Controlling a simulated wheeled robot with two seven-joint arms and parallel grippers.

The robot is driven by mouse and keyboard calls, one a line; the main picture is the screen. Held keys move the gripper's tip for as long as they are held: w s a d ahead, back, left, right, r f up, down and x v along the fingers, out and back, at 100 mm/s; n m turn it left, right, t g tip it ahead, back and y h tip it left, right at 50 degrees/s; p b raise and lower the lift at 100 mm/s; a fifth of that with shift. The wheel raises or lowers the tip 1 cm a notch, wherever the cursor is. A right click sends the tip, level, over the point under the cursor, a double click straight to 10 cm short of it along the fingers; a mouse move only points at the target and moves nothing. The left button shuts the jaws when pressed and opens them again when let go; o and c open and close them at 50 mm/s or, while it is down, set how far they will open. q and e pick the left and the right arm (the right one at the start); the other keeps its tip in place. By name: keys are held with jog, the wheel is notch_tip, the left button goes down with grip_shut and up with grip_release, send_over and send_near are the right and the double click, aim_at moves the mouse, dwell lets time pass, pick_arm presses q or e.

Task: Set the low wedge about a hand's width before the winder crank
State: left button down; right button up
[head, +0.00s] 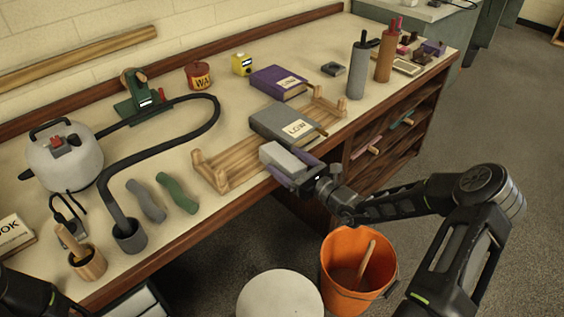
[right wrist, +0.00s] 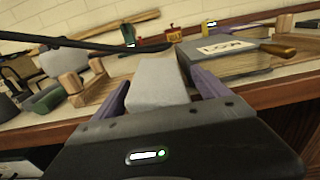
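Of my left arm only a dark part shows, bottom left.
A grey canister (head: 85,160) with a black hose (head: 112,180) takes up the left. A purple labelled block (head: 272,82), red tin (head: 199,76) and yellow box (head: 242,64) stand behind. The cradle (head: 225,178) is in front; an orange bucket (head: 340,270) stands below.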

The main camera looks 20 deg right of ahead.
aim_at(288, 160)
jog(key=c, duration=1.7)
jog(key=shift+r, duration=0.1)
notch_tip(288, 160, up, 10)
jog(key=shift+f, duration=0.1)
